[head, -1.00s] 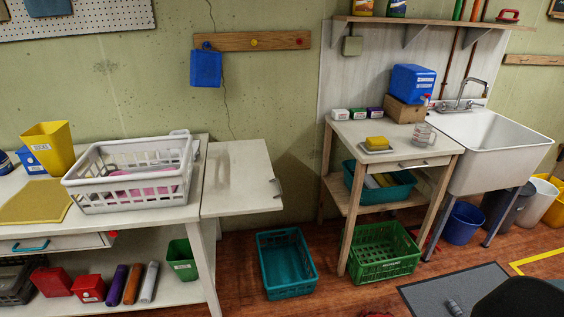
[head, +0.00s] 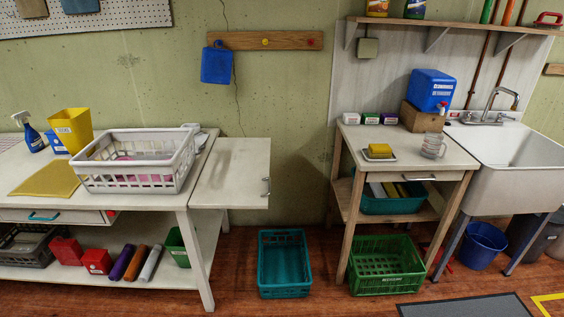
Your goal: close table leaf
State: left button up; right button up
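The table leaf (head: 231,172) is a pale panel at the right end of the white work table (head: 190,205). It is raised, about level with the table top, and a small metal handle (head: 266,187) sits at its right edge. The leaf's top is bare apart from dark smudges. A white laundry basket (head: 135,178) stands on the table just left of the leaf, with a grey-white cloth behind its right end. Neither of my grippers is in view.
A teal crate (head: 284,283) stands on the floor right of the table, below and beyond the leaf. A wooden side table (head: 400,152), a green crate (head: 386,277) and a white sink (head: 515,160) stand to the right. Bare wooden floor shows in front of the teal crate.

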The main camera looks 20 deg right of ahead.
aim_at(235, 174)
jog(key=k+l, duration=0.1)
jog(key=l, duration=0.35)
jog(key=k+l, duration=0.1)
jog(key=l, duration=0.35)
jog(key=k+l, duration=0.15)
jog(key=l, duration=0.3)
jog(key=i+j+z, duration=0.4)
jog(key=i+j, duration=0.2)
jog(key=i+j+z, duration=0.2)
jog(key=j, duration=0.2)
jog(key=i+j+z, duration=0.2)
jog(key=j, duration=0.25)
jog(key=i+j+z, duration=0.2)
jog(key=j, duration=0.25)
jog(key=i, duration=0.05)
